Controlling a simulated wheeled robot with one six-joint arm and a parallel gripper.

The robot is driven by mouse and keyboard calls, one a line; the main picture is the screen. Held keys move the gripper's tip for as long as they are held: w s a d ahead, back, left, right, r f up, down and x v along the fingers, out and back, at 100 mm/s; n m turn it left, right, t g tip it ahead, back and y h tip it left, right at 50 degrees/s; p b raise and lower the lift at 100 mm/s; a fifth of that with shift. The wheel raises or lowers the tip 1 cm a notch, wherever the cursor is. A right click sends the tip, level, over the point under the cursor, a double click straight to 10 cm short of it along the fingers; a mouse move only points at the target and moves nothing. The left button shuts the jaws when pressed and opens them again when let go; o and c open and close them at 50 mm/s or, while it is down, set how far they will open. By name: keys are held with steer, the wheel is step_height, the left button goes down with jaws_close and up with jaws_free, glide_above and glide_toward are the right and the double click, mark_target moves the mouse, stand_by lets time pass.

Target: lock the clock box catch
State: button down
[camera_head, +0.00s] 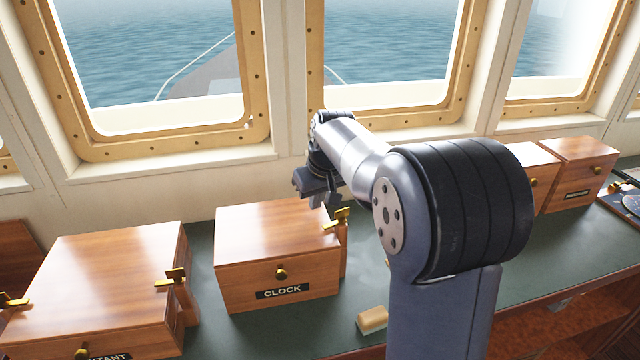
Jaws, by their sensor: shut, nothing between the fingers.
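The clock box (268,243) is a wooden box with a CLOCK label and a brass knob on its front. It stands on the green counter, and its lid looks down. Its brass catch (342,217) is on the right side near the top edge. My gripper (322,200) is above the box's right rear part, just behind and left of the catch, pointing down. It is shut with nothing in it. I cannot tell whether it touches the lid or catch. My arm hides what lies right of the box.
A larger wooden box with a partly cut-off label (105,280) and brass catches stands at the left. A small tan block (372,320) lies on the counter (260,335) at front. More wooden boxes (578,173) stand at the right. Windows rise behind the counter.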

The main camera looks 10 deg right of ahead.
mark_target(321, 222)
steer(key=shift+x, duration=0.9)
steer(key=s, duration=0.2)
steer(key=shift+s+d+r+p, duration=0.2)
steer(key=shift+s+d+p, duration=0.1)
steer(key=shift+d, duration=0.1)
steer(key=shift+s+d+f, duration=0.1)
steer(key=shift+s+d, duration=0.1)
steer(key=shift+s, duration=0.5)
